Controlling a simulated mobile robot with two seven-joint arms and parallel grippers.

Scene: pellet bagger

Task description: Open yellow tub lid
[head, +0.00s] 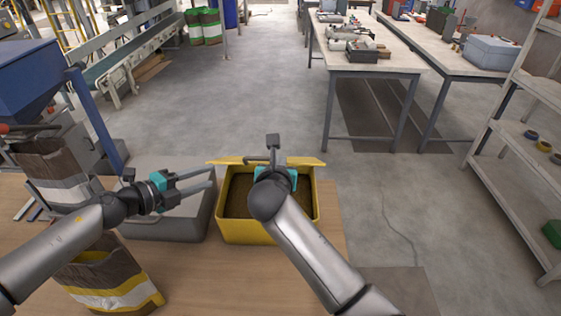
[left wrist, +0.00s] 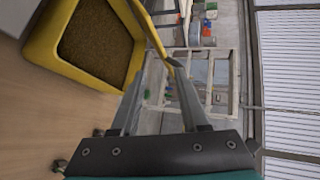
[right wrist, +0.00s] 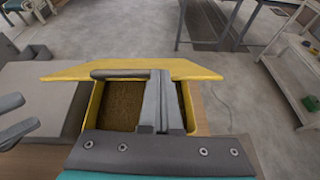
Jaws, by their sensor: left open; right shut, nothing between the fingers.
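The yellow tub (head: 226,232) stands open on the wooden table, with brown pellets inside. Its yellow lid (head: 310,161) is raised along the far rim, seen nearly edge-on in the head view. It also shows in the right wrist view (right wrist: 205,70). A grey bar (right wrist: 118,74) lies along the lid, beside the fingertips. My right gripper (head: 273,155) is shut and empty over the tub, close to the lid; contact is unclear. My left gripper (head: 213,178) is open and empty, its fingertips near the lid's left end, which shows between the fingers in the left wrist view (left wrist: 148,28).
A grey container (head: 165,229) stands left of the yellow tub, under my left gripper. A brown, white and yellow bag (head: 105,282) is at the table's near left. A blue hopper (head: 35,75) is at far left. Shelves (head: 520,185) stand right; the floor between is clear.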

